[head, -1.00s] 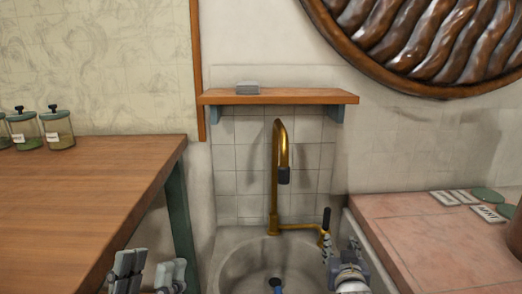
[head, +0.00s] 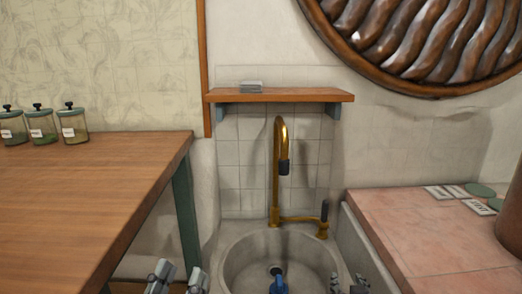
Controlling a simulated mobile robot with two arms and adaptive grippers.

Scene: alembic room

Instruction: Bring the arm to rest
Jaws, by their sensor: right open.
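My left gripper (head: 179,281) shows at the bottom edge, left of the sink, with only its grey finger tips in view. The fingers stand apart with nothing visible between them. My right gripper (head: 347,284) is at the bottom edge, over the right rim of the sink. It is open, and no object shows in it. The rest of both arms is out of view. The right gripper is below and apart from the dark lever (head: 325,210) of the brass tap (head: 277,180).
A stone sink (head: 235,262) with a blue object (head: 279,284) in it lies between the grippers. A wooden table (head: 80,190) with several jars stands left. A pink tiled counter (head: 420,225) with cards is at right. A wooden shelf (head: 285,95) hangs above the tap.

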